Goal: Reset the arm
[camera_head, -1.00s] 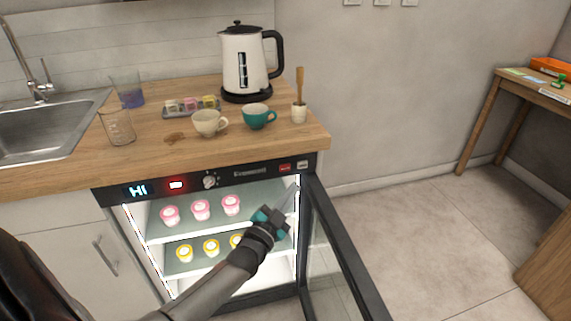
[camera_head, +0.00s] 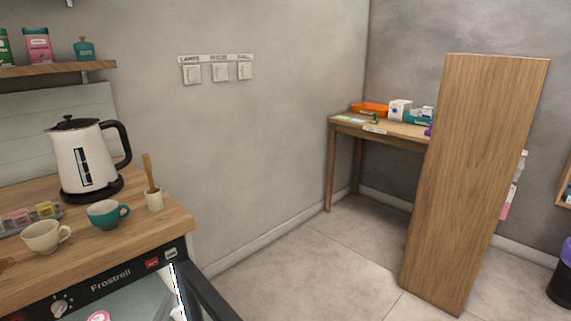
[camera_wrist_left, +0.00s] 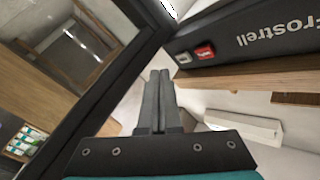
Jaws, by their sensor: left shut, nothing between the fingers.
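My left gripper (camera_wrist_left: 158,78) shows in the left wrist view with its two dark fingers together and nothing between them. It is beside the fridge's control panel (camera_wrist_left: 245,40), which carries a red and a grey button, and near the dark frame of the open glass door (camera_wrist_left: 98,95). The gap between the fingers and the door frame is hard to judge. In the head view, I cannot make out my left gripper. My right gripper is in neither view.
The Frostrell fridge (camera_head: 110,286) stands open below the wooden counter (camera_head: 110,242), its door (camera_head: 212,295) swung out right. On the counter are a kettle (camera_head: 85,160), a cream cup (camera_head: 44,236), a teal cup (camera_head: 104,214) and a pestle pot (camera_head: 154,200). A wooden panel (camera_head: 470,190) stands right. The floor between is clear.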

